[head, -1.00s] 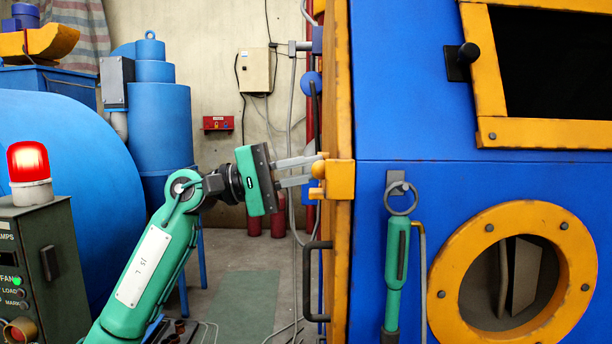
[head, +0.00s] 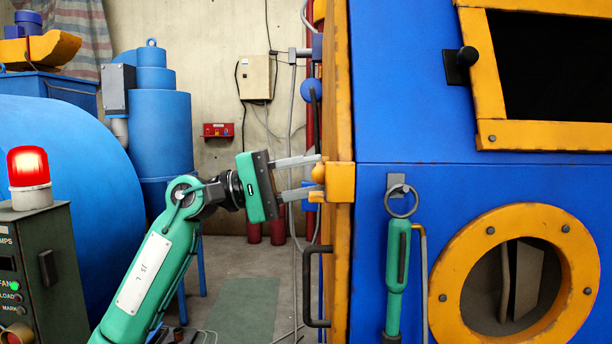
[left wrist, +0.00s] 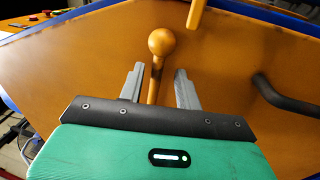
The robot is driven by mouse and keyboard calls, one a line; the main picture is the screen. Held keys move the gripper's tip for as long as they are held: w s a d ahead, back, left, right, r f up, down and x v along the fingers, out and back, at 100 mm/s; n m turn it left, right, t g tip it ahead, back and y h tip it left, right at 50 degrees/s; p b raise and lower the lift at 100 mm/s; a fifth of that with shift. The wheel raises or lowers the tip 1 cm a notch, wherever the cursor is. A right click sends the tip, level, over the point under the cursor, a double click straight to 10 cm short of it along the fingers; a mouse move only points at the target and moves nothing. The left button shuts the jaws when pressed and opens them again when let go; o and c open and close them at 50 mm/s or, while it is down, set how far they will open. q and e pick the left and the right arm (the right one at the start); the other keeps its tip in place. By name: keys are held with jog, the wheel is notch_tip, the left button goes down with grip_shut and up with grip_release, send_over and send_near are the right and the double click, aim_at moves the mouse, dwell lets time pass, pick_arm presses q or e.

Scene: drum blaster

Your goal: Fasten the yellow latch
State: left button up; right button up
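The yellow latch (head: 340,182) sits at the front left edge of the blue machine. Its round knob (head: 318,172) points left in the head view. In the left wrist view the latch's ball knob (left wrist: 162,42) tops a yellow stem against the orange door (left wrist: 90,60). My left gripper (head: 312,176) is open, with one finger above and one below the knob in the head view. In the left wrist view the fingers (left wrist: 157,82) stand on either side of the stem, with a gap on both sides. My right gripper is not in view.
A black door handle (head: 316,285) sits below the latch; it also shows in the left wrist view (left wrist: 275,100). A green hand tool (head: 397,270) hangs on the blue machine (head: 400,100). A control box with a red lamp (head: 28,168) stands at left.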

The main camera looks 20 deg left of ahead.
pick_arm(q)
jog(key=v, duration=1.4)
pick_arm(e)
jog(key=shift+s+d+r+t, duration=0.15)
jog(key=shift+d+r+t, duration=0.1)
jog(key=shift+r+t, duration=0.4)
pick_arm(q)
jog(key=shift+d, duration=0.1)
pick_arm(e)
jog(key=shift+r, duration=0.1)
